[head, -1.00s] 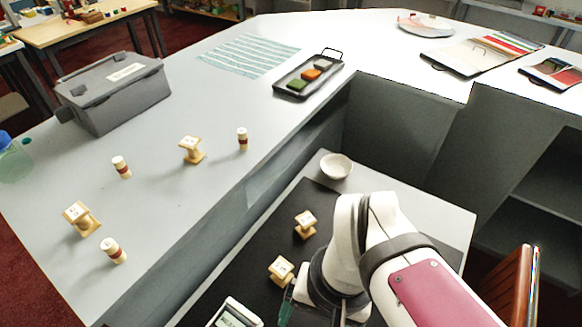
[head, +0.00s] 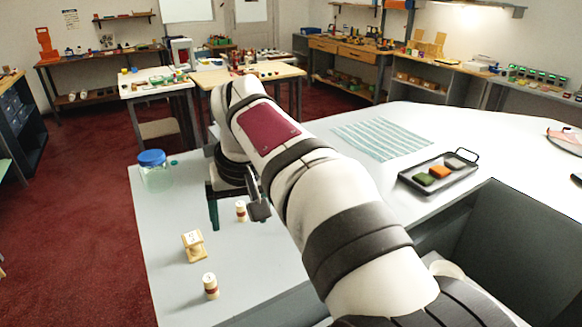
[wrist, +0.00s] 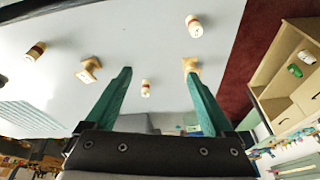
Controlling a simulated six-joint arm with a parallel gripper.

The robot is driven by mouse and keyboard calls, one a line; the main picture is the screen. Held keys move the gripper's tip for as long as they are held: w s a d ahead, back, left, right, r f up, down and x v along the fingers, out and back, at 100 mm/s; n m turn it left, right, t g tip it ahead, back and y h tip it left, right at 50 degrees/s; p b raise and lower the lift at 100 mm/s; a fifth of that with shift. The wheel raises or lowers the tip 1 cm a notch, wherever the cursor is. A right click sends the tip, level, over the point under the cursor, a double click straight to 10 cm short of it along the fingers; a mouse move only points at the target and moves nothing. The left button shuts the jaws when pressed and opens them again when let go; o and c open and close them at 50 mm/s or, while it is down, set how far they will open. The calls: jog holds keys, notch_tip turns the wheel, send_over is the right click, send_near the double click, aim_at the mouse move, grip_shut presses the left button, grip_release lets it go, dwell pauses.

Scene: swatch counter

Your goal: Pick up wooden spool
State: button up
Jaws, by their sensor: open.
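In the head view one green finger (head: 213,214) hangs over the counter; my arm hides much of the rest.
A blue-lidded jar (head: 154,170) is at the far left corner. A striped cloth (head: 382,139) and a tray of coloured blocks (head: 440,173) lie right of my arm.

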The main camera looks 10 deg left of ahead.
aim_at(192, 238)
jog(key=a+f+n, duration=0.1)
jog(key=a+n, duration=0.2)
jog(key=a, duration=0.7)
jog(key=shift+t+y, duration=0.3)
jog(key=shift+y, duration=0.1)
jog(key=x, duration=1)
jog(key=a+x, duration=0.1)
jog(key=x, duration=0.4)
jog(key=shift+w+r, duration=0.2)
grip_shut()
